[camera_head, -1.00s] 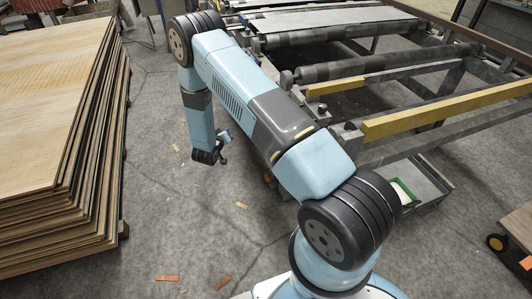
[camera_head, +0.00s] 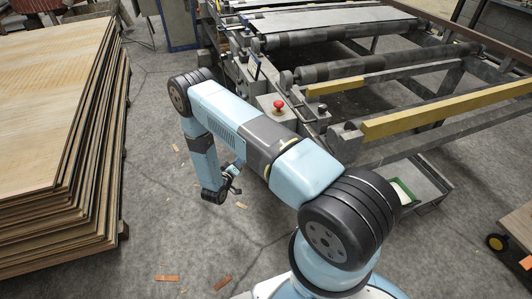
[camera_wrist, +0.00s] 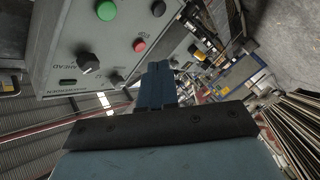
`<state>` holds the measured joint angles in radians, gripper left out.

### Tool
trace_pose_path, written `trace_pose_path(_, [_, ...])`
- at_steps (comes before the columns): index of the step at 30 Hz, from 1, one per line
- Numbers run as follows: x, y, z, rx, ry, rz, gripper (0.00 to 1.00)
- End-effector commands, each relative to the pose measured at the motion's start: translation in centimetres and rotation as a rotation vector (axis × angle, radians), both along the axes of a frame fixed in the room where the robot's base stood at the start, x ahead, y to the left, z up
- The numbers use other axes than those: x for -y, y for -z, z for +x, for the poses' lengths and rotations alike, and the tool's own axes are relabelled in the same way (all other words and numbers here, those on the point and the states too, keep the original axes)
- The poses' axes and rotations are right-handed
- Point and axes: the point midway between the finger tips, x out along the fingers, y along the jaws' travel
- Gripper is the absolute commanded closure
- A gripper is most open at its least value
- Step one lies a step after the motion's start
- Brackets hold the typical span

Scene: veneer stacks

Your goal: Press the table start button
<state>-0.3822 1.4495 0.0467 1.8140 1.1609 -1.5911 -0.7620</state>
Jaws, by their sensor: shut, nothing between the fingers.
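A grey control panel (camera_wrist: 60,40) fills the upper left of the wrist view. It carries a green button (camera_wrist: 106,10), a red button (camera_wrist: 139,46) and black knobs (camera_wrist: 88,62). Its lettering is too small and turned to read, so I cannot tell which button is labelled table start. My gripper (camera_wrist: 158,70) is shut and empty, its tips just right of the red button in the picture and apparently clear of the panel. In the head view my gripper (camera_head: 236,189) hangs low, left of the machine. A red mushroom button (camera_head: 278,104) tops a grey box there, behind my arm.
A roller table (camera_head: 350,70) with yellow rails (camera_head: 445,115) stands at the right. A tall veneer stack (camera_head: 60,140) stands at the left. The floor between them is open, with small wood scraps (camera_head: 222,282).

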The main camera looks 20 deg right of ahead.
Motion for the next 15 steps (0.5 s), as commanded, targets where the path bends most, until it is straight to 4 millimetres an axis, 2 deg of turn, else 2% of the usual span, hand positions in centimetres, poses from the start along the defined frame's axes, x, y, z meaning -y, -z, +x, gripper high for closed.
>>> trace_pose_path(8, [2.0, 0.0, 0.0, 0.001, 0.002, 0.000, 1.00])
trace_pose_path(15, [4.9, 0.0, 0.0, 0.001, 0.003, 0.000, 1.00])
